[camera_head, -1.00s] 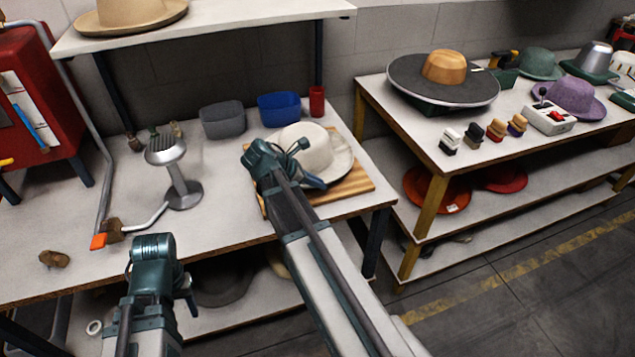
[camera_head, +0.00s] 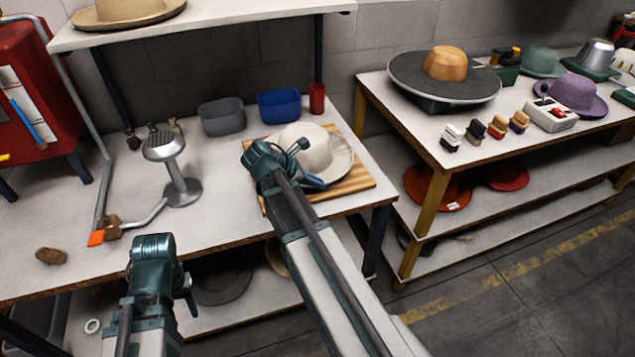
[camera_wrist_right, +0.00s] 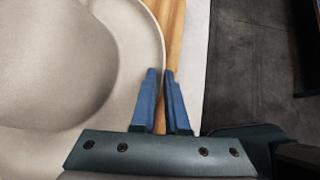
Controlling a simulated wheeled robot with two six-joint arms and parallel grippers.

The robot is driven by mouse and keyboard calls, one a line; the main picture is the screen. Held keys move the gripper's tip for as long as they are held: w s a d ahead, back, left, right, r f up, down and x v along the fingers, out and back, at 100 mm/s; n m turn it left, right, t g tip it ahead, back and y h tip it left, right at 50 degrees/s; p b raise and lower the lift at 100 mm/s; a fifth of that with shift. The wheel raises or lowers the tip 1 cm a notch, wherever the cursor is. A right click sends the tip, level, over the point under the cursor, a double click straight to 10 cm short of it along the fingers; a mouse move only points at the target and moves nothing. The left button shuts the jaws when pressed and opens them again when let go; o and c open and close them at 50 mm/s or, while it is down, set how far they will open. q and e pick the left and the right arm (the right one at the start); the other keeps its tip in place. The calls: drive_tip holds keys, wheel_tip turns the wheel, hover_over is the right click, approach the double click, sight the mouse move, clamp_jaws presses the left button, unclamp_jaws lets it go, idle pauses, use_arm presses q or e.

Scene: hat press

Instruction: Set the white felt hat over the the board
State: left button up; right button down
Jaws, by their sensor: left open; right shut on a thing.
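The white felt hat (camera_head: 318,150) is over the striped wooden board (camera_head: 352,184) on the left table, crown up. In the right wrist view the hat (camera_wrist_right: 60,70) fills the left side, with the board (camera_wrist_right: 172,40) showing beside its brim. My right gripper (camera_head: 318,182) is shut on the brim's near edge. Its blue fingers (camera_wrist_right: 163,100) show there in the wrist view, with the brim edge reaching them. Whether the brim touches the board all round is hidden. My left gripper (camera_head: 188,290) is open and empty in front of the table's near edge; its fingers are partly hidden.
A grey bin (camera_head: 222,117), a blue bin (camera_head: 279,107) and a red cup (camera_head: 317,98) stand behind the board. A metal steamer stand (camera_head: 180,190) is to the left. The right table (camera_head: 450,145) holds other hats and brushes.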

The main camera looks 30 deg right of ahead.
drive_tip(key=shift+f+b, duration=0.4)
drive_tip(key=shift+f, duration=0.05)
drive_tip(key=c, duration=0.8)
unclamp_jaws()
drive_tip(key=shift+c, duration=0.2)
drive_tip(key=s+p+v, duration=0.1)
drive_tip(key=p+v, duration=0.8)
drive_tip(key=v, duration=0.4)
drive_tip(key=shift+w+a+r+p, duration=0.3)
drive_tip(key=shift+w+p, duration=0.1)
drive_tip(key=shift+w, duration=0.1)
drive_tip(key=s+a+f+m+y, duration=0.3)
drive_tip(key=s+a+m, duration=0.3)
drive_tip(key=a, duration=0.5)
drive_tip(key=s+a+f+m+y, duration=0.3)
drive_tip(key=s+a+m, duration=0.3)
drive_tip(key=a, duration=0.6)
drive_tip(key=shift+s+t+y, duration=0.3)
drive_tip(key=shift+s+y, duration=0.4)
drive_tip(key=shift+y, duration=0.2)
